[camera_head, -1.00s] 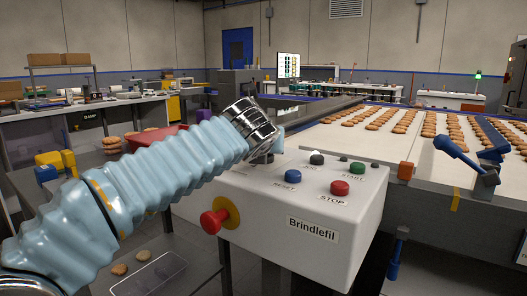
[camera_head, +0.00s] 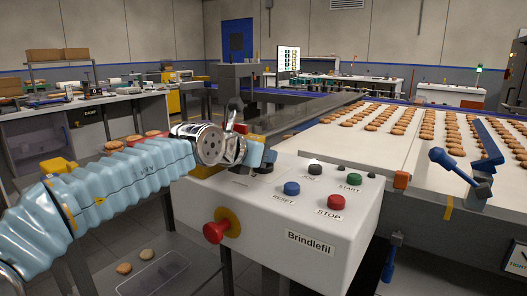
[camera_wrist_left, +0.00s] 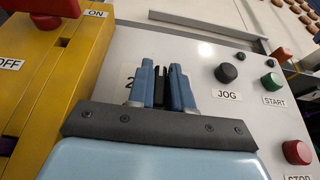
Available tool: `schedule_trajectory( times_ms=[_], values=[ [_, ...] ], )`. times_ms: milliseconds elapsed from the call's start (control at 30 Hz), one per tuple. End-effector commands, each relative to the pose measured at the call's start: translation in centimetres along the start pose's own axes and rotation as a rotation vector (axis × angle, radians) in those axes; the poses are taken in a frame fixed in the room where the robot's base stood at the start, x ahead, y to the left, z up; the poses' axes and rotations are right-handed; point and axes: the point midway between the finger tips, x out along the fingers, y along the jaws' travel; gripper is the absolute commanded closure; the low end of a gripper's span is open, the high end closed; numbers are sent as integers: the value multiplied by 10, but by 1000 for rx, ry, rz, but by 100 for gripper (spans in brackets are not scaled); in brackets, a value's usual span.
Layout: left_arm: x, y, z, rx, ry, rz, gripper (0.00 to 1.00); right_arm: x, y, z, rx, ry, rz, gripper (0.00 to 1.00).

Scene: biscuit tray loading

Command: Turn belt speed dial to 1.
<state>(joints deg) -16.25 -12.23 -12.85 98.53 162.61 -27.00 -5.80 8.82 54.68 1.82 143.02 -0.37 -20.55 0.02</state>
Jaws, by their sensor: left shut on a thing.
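The belt speed dial (camera_wrist_left: 159,92) is a black knob on top of the white control box (camera_head: 330,235). In the left wrist view it stands between the blue fingers of my left gripper (camera_wrist_left: 163,78), which is shut on it. In the head view my left gripper (camera_head: 258,158) reaches in from the left, over the back left of the box top. A label with a "2" (camera_wrist_left: 130,80) shows partly beside the fingers. The other dial marks and the pointer are hidden. My right gripper is not in view.
Beside the dial are the black JOG (camera_wrist_left: 226,72), green START (camera_wrist_left: 271,82) and red STOP (camera_wrist_left: 297,152) buttons, with blue RESET (camera_head: 292,188) in front. A red emergency knob (camera_head: 215,231) sticks out below. A yellow ON/OFF unit (camera_wrist_left: 50,90) stands close to the gripper's left.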

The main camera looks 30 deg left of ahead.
Motion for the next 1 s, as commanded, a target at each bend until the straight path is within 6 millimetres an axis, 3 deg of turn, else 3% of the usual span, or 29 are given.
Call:
schedule_trajectory(
  times_ms=[467, 500, 633, 1000],
  values=[
    [0, 0, -1, 4, 2, -10, 100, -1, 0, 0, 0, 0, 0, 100],
    [0, 0, -1, 4, 2, -10, 79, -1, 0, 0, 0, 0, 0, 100],
    [0, 0, -1, 4, 2, -10, 60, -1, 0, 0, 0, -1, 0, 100],
    [-7, 0, 0, 3, -2, -10, 60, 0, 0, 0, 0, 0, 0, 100]
  ],
)
